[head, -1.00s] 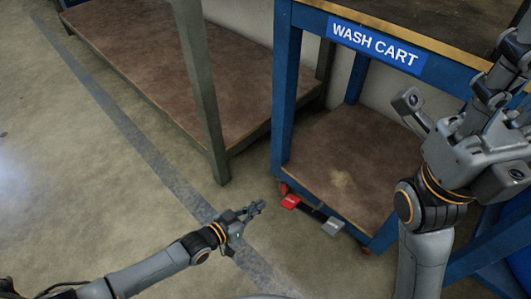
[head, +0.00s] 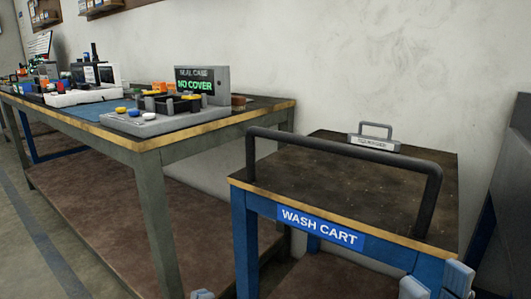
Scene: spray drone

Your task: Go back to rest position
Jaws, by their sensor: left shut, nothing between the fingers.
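Only the tip of my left gripper (head: 202,294) shows, grey and shut, at the bottom edge below the workbench. My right gripper (head: 436,284) shows at the bottom right corner, in front of the wash cart's right front corner. Its grey fingertips stand apart, with nothing seen between them. The rest of both grippers and both arms is cut off below the picture.
The blue wash cart (head: 320,232) has a dark handle bar (head: 340,144) and a grey handled block (head: 374,142) on top. A workbench (head: 150,155) with a grey "NO COVER" station (head: 165,120) and several parts stands left. A wall closes the back.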

